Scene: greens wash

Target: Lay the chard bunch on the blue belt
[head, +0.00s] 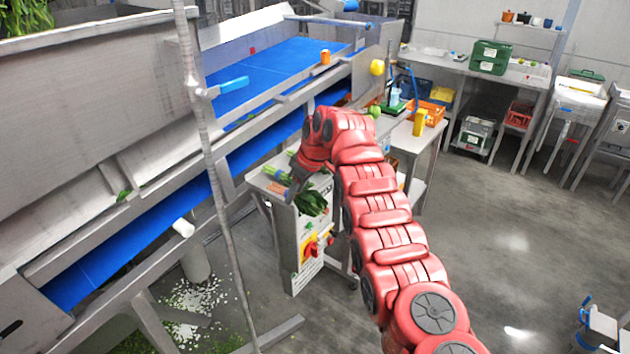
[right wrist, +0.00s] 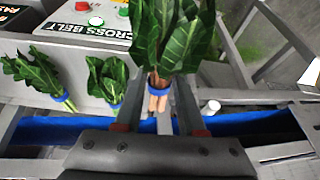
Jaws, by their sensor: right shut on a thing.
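My right gripper (head: 288,188) is shut on the chard bunch (right wrist: 172,38), around its orange stems at the blue band. The bunch has broad dark green leaves, which point away from the gripper in the right wrist view. In the head view its leaves (head: 312,203) show just below my red right arm, near the grey control cabinet. A wide blue belt (head: 272,68) runs at the upper left of the head view. A lower blue belt (head: 92,272) runs under the steel chute, and a blue strip (right wrist: 60,132) shows in the right wrist view. My left gripper is not in view.
Two other banded green bunches (right wrist: 38,76) (right wrist: 106,82) lie beside the control box (right wrist: 85,22) labelled "CROSS BELT". A thin upright pole (head: 212,165) stands before the belts. Steel rails edge the belts. Open floor (head: 500,230) lies to the right.

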